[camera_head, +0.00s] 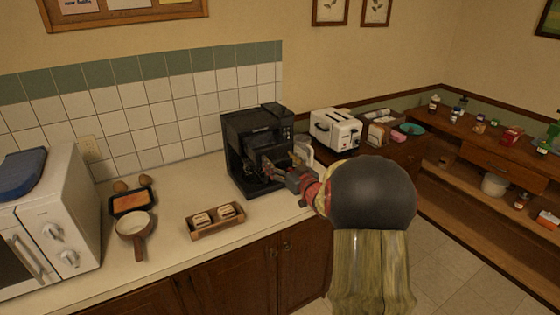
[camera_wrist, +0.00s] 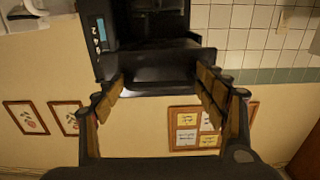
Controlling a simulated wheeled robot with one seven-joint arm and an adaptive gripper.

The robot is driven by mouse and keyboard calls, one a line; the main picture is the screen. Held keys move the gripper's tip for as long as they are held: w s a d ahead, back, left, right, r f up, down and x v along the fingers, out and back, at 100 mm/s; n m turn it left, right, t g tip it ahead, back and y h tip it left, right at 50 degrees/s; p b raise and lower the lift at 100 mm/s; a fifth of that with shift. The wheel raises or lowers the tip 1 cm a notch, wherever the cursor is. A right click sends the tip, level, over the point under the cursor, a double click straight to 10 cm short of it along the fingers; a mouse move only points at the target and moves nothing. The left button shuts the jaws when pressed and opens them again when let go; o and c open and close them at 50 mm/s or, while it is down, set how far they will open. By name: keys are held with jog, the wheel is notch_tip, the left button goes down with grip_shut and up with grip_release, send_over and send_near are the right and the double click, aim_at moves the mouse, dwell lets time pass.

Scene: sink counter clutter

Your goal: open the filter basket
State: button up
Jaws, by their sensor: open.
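The black coffee machine (camera_head: 240,137) stands on the counter against the tiled wall. My gripper (camera_head: 271,170) is at its front, around mid-height, coming from the right. In the wrist view, which appears upside down, the machine's dark body (camera_wrist: 155,72) lies between and beyond my open fingers (camera_wrist: 163,82). Its button panel with a small display (camera_wrist: 100,36) is at the upper left there. No object is held. The filter basket cannot be told apart clearly from the dark body, and I cannot tell whether the fingers touch the machine.
A white toaster (camera_head: 336,130) stands right of the machine. A wooden tray (camera_head: 214,228) with two small items, a pan (camera_head: 133,224) and a white microwave (camera_head: 50,220) are to the left.

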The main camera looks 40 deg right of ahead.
jog(key=v, duration=1.2)
dwell(0.3)
jog(key=s+d+f+m+g+h, duration=0.2)
jog(key=s+d+f+g, duration=0.15)
jog(key=f, duration=0.25)
jog(key=s+d+f+m+g+h, duration=0.1)
jog(key=s+d+f+g+h, duration=0.1)
jog(key=s+d+f+g, duration=0.25)
jog(key=s+a+f+m+g+y, duration=0.1)
jog(key=s+a+f+g, duration=0.25)
jog(key=s+a, duration=0.3)
jog(key=s+a+r+n+y, duration=0.1)
jog(key=a+r, duration=0.3)
jog(key=a, duration=0.9)
jog(key=s+a+r+n+y, duration=0.2)
jog(key=a+r, duration=0.3)
jog(key=a, duration=0.8)
jog(key=s+a+r+n+y, duration=0.2)
jog(key=a+r+n+y, duration=0.1)
jog(key=a, duration=1.1)
jog(key=shift+r+n+y, duration=0.3)
jog(key=shift+r+y, duration=0.2)
jog(key=shift+r, duration=0.25)
